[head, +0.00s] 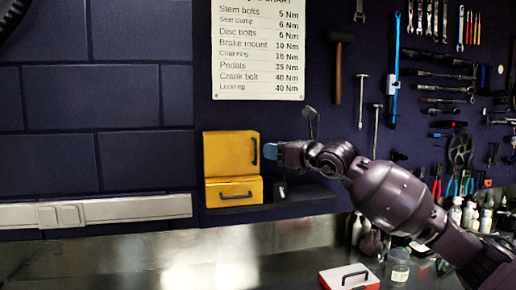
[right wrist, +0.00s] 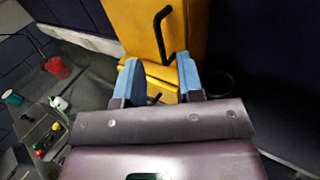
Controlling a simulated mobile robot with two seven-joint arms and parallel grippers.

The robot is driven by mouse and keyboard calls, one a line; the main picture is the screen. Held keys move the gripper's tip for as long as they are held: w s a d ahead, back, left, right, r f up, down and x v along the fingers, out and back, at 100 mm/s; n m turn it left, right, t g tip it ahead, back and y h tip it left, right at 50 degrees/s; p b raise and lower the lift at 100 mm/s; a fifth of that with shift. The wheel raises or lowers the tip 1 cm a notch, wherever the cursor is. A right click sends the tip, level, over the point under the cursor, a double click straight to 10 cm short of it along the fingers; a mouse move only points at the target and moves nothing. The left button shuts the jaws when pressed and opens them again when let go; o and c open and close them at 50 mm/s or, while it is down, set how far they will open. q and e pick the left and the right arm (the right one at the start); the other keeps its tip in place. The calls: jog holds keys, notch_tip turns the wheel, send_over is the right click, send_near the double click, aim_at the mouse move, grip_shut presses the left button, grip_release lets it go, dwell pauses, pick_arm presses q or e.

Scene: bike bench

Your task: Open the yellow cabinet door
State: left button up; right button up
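The yellow cabinet (head: 228,153) is on the dark wall at a small shelf, its upper door shut with a black vertical handle (head: 255,152) at its right edge. Below it is a yellow drawer (head: 232,191) with a black bar handle. My right gripper (head: 271,151) is just right of the door handle. In the right wrist view its blue fingers (right wrist: 158,65) are apart, and the black door handle (right wrist: 160,32) lies ahead, its lower end near the gap between the fingertips. I cannot tell whether they touch. My left gripper is not in view.
A dark shelf (head: 300,197) runs under the cabinet. Hanging tools, such as a hammer (head: 338,68), cover the wall to the right. A red-and-white box (head: 350,277) and a jar (head: 398,266) stand on the metal bench below.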

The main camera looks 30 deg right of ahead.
jog(key=shift+p+x, duration=0.3)
jog(key=shift+x, duration=2.9)
jog(key=shift+s, duration=0.1)
grip_shut()
